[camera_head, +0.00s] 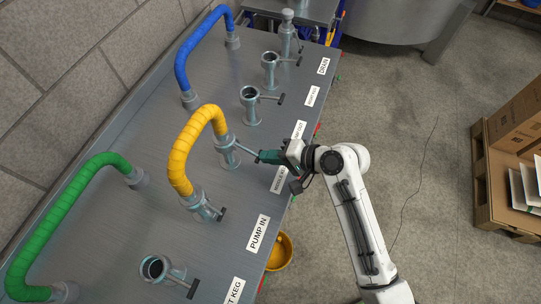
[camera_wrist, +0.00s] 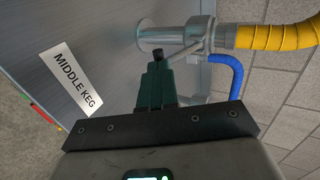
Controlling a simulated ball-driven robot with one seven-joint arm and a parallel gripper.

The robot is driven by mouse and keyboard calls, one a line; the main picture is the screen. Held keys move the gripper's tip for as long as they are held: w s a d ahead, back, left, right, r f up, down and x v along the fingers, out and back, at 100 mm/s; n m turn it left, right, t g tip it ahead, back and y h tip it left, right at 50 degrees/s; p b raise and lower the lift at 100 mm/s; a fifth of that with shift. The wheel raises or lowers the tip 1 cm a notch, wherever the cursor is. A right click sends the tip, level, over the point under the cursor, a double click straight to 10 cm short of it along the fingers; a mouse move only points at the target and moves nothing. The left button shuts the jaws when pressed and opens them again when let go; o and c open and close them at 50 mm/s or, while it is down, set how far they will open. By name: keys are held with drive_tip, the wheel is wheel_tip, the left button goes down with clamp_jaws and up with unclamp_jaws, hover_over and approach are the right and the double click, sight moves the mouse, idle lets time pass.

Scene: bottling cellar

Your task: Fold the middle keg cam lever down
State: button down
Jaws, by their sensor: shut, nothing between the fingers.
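The middle keg coupling (camera_head: 227,153) is a grey metal fitting on the bench, with the far end of the yellow hose (camera_head: 183,141) seated in it. Its thin grey cam lever (camera_head: 244,149) sticks out from the coupling toward my gripper; it also shows in the wrist view (camera_wrist: 187,52). My gripper (camera_head: 262,157) has green fingers, shut and empty, at the lever's outer end. In the wrist view the fingertips (camera_wrist: 157,62) are beside that end and partly hide it. I cannot tell whether they touch it. The MIDDLE KEG label (camera_wrist: 78,78) is left of the fingers.
Green (camera_head: 62,215) and blue (camera_head: 187,54) hoses arch over the bench (camera_head: 125,225). Neighbouring couplings with levers stand along it, including the PUMP IN coupling (camera_head: 202,208) and an uncapped port (camera_head: 250,102). A yellow bowl (camera_head: 280,251) is below the bench edge. A pallet with boxes (camera_head: 505,185) stands right.

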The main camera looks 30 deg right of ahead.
wheel_tip(320, 180, down, 3)
drive_tip(key=t+b, duration=0.1)
drive_tip(key=b, duration=0.1)
drive_tip(key=y+b, duration=0.1)
drive_tip(key=b, duration=0.2)
drive_tip(key=shift+w+a+f+t, duration=0.1)
drive_tip(key=shift+w+f+t, duration=0.05)
drive_tip(key=shift+t, duration=0.25)
drive_tip(key=b, duration=0.1)
drive_tip(key=f+t+y+b, duration=0.1)
drive_tip(key=shift+w+a+b, duration=0.2)
drive_tip(key=shift+w+b, duration=0.05)
drive_tip(key=shift+b, duration=0.15)
drive_tip(key=shift+w+a+f+b, duration=0.35)
drive_tip(key=shift+w+f, duration=0.1)
drive_tip(key=shift+f, duration=0.1)
drive_tip(key=shift+w+a+f+b, duration=0.3)
drive_tip(key=shift+w+f, duration=0.15)
drive_tip(key=shift+f, duration=0.1)
drive_tip(key=v, duration=0.5)
drive_tip(key=b+v, duration=0.1)
drive_tip(key=v, duration=0.4)
drive_tip(key=shift+s+d+f, duration=0.15)
drive_tip(key=shift+s+d, duration=0.1)
drive_tip(key=shift+s, duration=0.1)
